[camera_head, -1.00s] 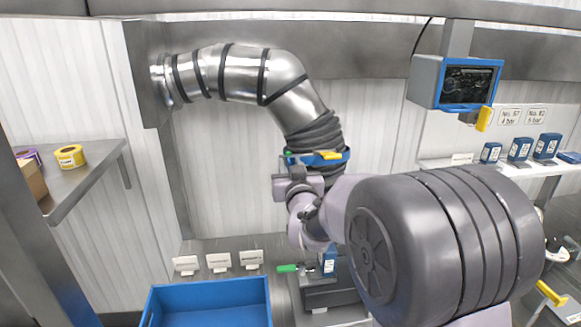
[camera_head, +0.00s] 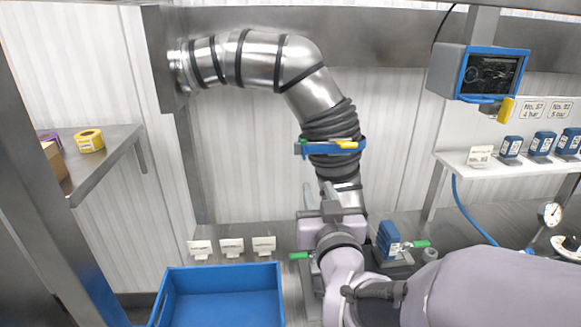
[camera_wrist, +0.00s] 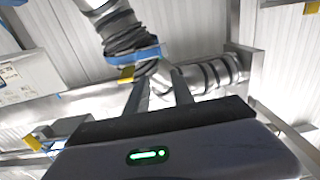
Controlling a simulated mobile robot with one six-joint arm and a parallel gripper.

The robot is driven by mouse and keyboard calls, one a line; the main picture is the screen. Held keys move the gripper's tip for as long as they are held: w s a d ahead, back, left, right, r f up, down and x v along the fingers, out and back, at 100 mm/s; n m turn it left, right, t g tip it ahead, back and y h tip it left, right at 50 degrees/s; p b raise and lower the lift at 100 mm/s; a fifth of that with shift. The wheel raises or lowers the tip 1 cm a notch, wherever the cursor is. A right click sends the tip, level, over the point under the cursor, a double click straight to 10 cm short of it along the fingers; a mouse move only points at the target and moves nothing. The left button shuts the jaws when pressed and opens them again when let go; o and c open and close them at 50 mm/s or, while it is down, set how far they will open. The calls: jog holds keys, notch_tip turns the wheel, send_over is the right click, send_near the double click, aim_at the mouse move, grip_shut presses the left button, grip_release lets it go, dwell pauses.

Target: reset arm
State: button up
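My gripper (camera_head: 320,196) points upward near the middle of the head view, in front of the lower end of the steel duct (camera_head: 315,92). Its two fingers stand apart with nothing between them. In the wrist view my gripper (camera_wrist: 158,84) shows the two fingers spread, with the duct and its blue and yellow collar behind them. My arm is folded low at the lower right of the head view and hides part of the counter.
A blue bin (camera_head: 222,296) sits at the lower left. Several white label cards (camera_head: 232,246) stand behind it. A blue device (camera_head: 388,238) stands right of my gripper. A screen (camera_head: 490,73) hangs upper right. A shelf with tape (camera_head: 89,140) is at left.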

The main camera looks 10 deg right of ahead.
jog(key=s+f+m+g, duration=0.1)
jog(key=s+f+g, duration=0.2)
jog(key=s, duration=0.5)
jog(key=s+f+m+g+y, duration=0.1)
jog(key=s+f+m+g, duration=0.1)
jog(key=s+g, duration=0.3)
jog(key=s+f+m+g+y+b, duration=0.1)
jog(key=s+f+g, duration=0.3)
jog(key=s, duration=0.8)
jog(key=shift+s+a+f, duration=0.25)
jog(key=shift+a+f, duration=0.1)
jog(key=shift+a, duration=0.1)
